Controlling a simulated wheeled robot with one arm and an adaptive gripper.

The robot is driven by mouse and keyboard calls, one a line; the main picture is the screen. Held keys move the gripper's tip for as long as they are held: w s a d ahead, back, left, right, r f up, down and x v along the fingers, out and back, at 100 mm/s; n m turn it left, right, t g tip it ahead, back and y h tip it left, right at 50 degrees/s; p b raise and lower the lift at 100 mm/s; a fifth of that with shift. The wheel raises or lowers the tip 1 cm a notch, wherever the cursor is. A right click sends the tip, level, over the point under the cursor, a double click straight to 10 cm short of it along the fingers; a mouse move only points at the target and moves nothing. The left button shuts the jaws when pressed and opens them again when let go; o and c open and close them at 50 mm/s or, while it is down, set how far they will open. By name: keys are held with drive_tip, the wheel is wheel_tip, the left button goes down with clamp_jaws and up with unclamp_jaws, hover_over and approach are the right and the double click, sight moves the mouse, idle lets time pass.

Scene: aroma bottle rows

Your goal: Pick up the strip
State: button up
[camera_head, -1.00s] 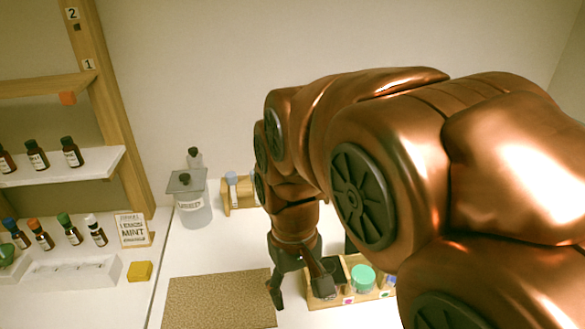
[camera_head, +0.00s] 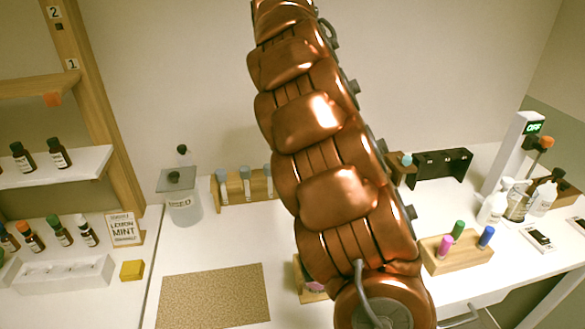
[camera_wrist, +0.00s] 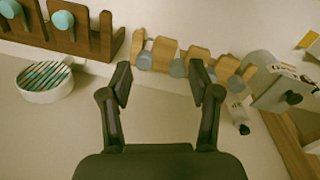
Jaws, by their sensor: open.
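In the wrist view my gripper (camera_wrist: 160,83) is open and empty, with its two dark fingers apart above the pale table. I cannot pick out a single strip for certain. A round white dish (camera_wrist: 45,92) at the left of the wrist view has thin teal and dark stripes across its top, which may be strips. It lies left of my gripper, apart from it. In the head view my arm rises through the middle and its end is out of the picture, so my gripper does not show there.
A wooden tube rack (camera_head: 238,193) stands at the back, beside a lidded glass jar (camera_head: 183,205). A dark rack (camera_head: 443,167) is right of my arm. A tan mat (camera_head: 213,297) lies front left. A wooden block (camera_head: 461,259) holds coloured vials. Bottles stand far right.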

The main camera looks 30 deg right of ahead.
drive_tip(key=w+d, duration=0.1)
drive_tip(key=w+d+f+n, duration=0.2)
drive_tip(key=w, duration=0.1)
drive_tip(key=shift+d+y, duration=0.2)
drive_tip(key=shift+y, duration=0.1)
drive_tip(key=shift+w+d+f+n, duration=0.25)
drive_tip(key=shift+w+f+n, duration=0.15)
drive_tip(key=shift+n, duration=0.2)
drive_tip(key=shift+f+p, duration=0.4)
drive_tip(key=shift+f, duration=0.4)
drive_tip(key=shift+d+f+p, duration=0.25)
drive_tip(key=shift+f+p, duration=0.3)
drive_tip(key=shift+f, duration=0.6)
drive_tip(key=shift+d+f+p, duration=0.2)
drive_tip(key=shift+f+p, duration=0.3)
drive_tip(key=shift+f, duration=1.4)
drive_tip(key=shift+c, duration=0.4)
drive_tip(key=c, duration=0.9)
